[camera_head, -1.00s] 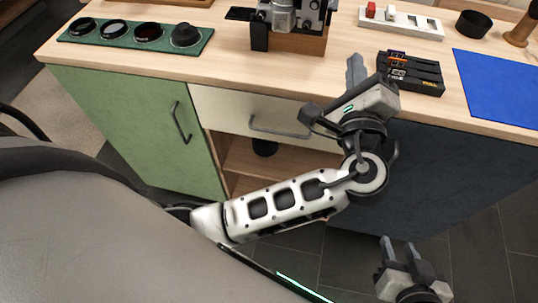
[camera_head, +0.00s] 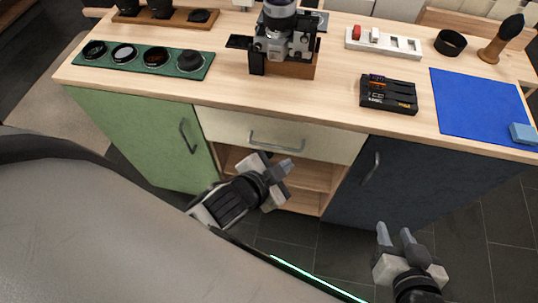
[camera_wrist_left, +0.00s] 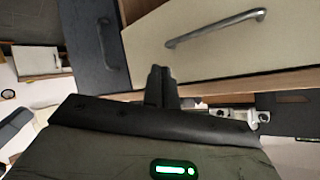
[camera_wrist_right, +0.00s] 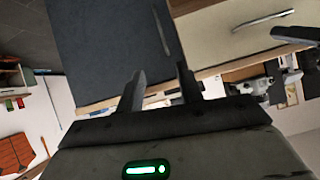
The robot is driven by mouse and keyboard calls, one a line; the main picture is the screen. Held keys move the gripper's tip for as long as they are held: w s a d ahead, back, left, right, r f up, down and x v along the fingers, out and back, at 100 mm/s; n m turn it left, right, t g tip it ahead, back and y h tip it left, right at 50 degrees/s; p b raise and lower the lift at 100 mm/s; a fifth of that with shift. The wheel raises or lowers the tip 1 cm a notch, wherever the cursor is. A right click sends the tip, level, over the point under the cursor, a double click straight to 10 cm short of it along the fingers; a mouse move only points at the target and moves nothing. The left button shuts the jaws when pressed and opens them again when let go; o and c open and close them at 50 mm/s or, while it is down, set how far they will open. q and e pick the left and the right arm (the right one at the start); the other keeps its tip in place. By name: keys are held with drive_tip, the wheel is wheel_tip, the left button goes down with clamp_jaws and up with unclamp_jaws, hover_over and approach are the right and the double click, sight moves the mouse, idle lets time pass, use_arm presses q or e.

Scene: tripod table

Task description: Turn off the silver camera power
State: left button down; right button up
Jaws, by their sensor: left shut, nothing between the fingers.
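The silver camera (camera_head: 287,42) stands upright on a wooden block (camera_head: 290,68) at the back middle of the table in the head view. Its power switch is too small to make out. A silver shape, likely the camera, shows partly at the right in the right wrist view (camera_wrist_right: 258,86). My left gripper (camera_head: 288,167) is shut and empty, in front of the cabinet below the tabletop, well short of the camera. Its fingers meet in the left wrist view (camera_wrist_left: 160,85). My right gripper (camera_head: 394,232) is open and empty, low in front of the dark blue door.
A green lens mat (camera_head: 140,70) lies left of the camera. A black battery charger (camera_head: 389,94), a white tray (camera_head: 384,42), a black ring (camera_head: 450,42) and a blue cloth (camera_head: 475,105) lie to the right. The tabletop's front edge stands above both grippers. Bare wood lies before the camera.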

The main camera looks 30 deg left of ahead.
use_arm(q)
drive_tip(key=s+n, duration=0.1)
drive_tip(key=s+a+f+n+p, duration=0.1)
drive_tip(key=s+a+n+g, duration=0.1)
drive_tip(key=s+n, duration=0.1)
drive_tip(key=shift+f, duration=0.25)
